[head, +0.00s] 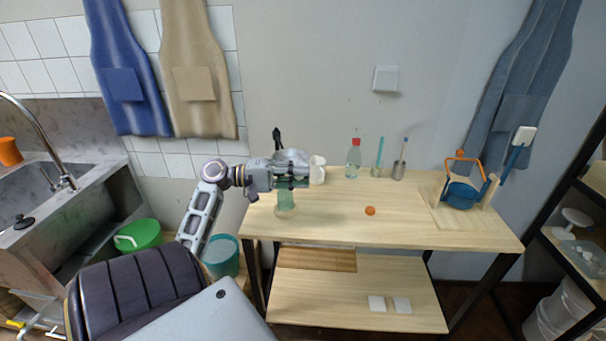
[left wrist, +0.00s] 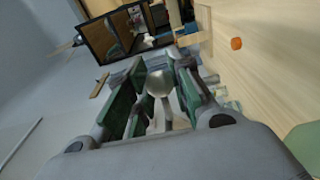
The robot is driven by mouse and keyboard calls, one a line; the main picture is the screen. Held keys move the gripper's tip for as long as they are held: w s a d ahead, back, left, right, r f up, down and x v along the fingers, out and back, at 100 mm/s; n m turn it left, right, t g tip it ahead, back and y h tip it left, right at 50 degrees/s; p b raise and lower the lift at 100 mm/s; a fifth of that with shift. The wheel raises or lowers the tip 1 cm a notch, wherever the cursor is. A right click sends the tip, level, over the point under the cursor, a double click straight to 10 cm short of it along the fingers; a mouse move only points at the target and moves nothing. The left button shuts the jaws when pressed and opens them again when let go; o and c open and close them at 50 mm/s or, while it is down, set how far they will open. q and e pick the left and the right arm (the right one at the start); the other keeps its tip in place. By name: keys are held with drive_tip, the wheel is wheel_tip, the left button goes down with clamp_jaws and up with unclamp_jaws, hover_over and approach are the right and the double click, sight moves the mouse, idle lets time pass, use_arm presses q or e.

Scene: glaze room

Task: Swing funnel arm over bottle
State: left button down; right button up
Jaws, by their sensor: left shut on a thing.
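My left gripper (head: 296,176) is over the left part of the wooden table, with its fingers pointing right. In the left wrist view it (left wrist: 158,88) is shut on a pale rounded knob (left wrist: 158,82) between its green pads. A silvery rounded piece (head: 291,156) shows just behind the gripper; I cannot tell whether it is the funnel. A pale green glass bottle (head: 284,208) stands upright just below the gripper, its top hidden by it. The funnel arm cannot be clearly made out behind the gripper. My right gripper is not in view.
A white mug (head: 318,170), a clear bottle with a red cap (head: 354,158) and a metal cup (head: 399,171) stand along the table's back. An orange cap-like piece (head: 370,211) lies mid-table. A blue pot (head: 461,194) stands at right. The front middle is clear.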

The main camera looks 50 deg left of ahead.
use_arm(q)
drive_tip(key=s, duration=0.1)
drive_tip(key=s+a+m+g+h, duration=0.1)
drive_tip(key=s, duration=0.1)
drive_tip(key=shift+a+f+g+h, duration=0.15)
drive_tip(key=shift+a+g+h, duration=0.15)
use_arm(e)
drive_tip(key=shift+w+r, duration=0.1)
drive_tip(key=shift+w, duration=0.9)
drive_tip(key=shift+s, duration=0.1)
